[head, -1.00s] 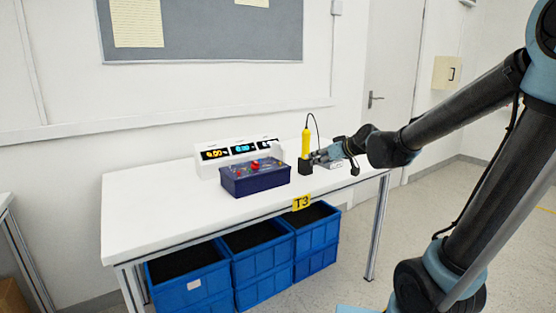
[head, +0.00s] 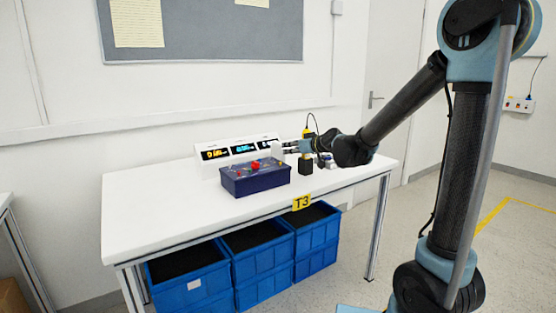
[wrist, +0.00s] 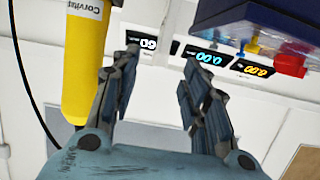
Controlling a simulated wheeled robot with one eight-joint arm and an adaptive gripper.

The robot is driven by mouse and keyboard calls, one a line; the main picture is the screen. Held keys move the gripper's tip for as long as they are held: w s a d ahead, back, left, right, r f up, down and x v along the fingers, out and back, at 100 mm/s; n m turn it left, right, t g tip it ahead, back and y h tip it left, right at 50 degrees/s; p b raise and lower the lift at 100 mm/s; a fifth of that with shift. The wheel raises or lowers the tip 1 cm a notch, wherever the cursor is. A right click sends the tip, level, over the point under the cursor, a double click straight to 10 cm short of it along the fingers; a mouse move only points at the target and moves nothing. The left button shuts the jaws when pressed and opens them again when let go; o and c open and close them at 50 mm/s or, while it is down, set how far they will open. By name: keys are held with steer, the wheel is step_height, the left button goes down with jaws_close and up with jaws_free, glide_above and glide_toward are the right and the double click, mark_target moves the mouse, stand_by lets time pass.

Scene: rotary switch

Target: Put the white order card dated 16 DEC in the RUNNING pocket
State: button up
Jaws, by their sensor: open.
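No white order card, date or RUNNING pocket can be made out in either view. My gripper (head: 286,147) is above the right end of the white table, just right of the dark blue control box (head: 255,180). In the wrist view my gripper (wrist: 160,62) has its two dark fingers apart, with nothing between them. The blue box (wrist: 262,22) shows at the upper right there, with a red and a yellow knob.
A yellow tool (wrist: 85,60) stands close beside my gripper, in a black holder (head: 305,167). A white display unit (head: 240,149) is behind the box. The left of the white table (head: 150,205) is clear. Blue crates (head: 262,270) sit underneath. Papers hang on a grey board (head: 205,35).

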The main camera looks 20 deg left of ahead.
mark_target(278, 149)
steer(key=x, duration=0.6)
steer(key=shift+w+a+f, duration=0.1)
steer(key=shift+w+a, duration=0.1)
steer(key=shift+f+x, duration=0.2)
steer(key=shift+x, duration=2.4)
steer(key=shift+s, duration=0.1)
jaws_close()
